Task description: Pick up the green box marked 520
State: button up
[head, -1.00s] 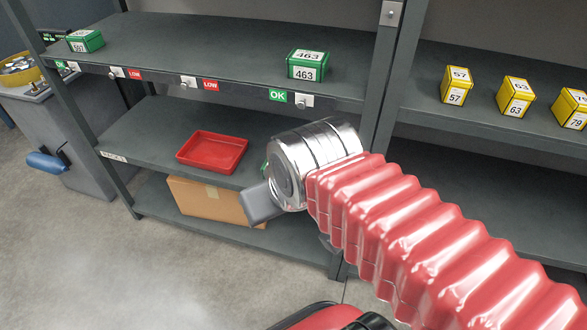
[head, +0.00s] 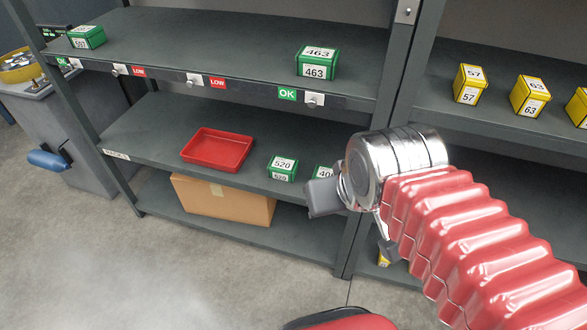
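The green box marked 520 (head: 282,168) stands on the middle shelf, right of the red tray, with its white-labelled top and front showing. My gripper (head: 357,224) is in front of the shelf rack, to the right of and nearer than the 520 box, not touching it. Its two grey fingers show apart, one at the left of the silver wrist and a darker one below it. No object shows between them. The wrist hides part of the space beyond.
Another green box (head: 323,173), its label partly hidden, stands close right of the 520 box. A red tray (head: 243,150) sits left. The 463 box (head: 317,64) is above. A cardboard box (head: 262,209) is below. The rack upright (head: 362,190) stands right of the middle shelf.

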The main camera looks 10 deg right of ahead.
aim_at(280, 168)
jog(key=u, duration=1.8)
jog(key=i, duration=1.7)
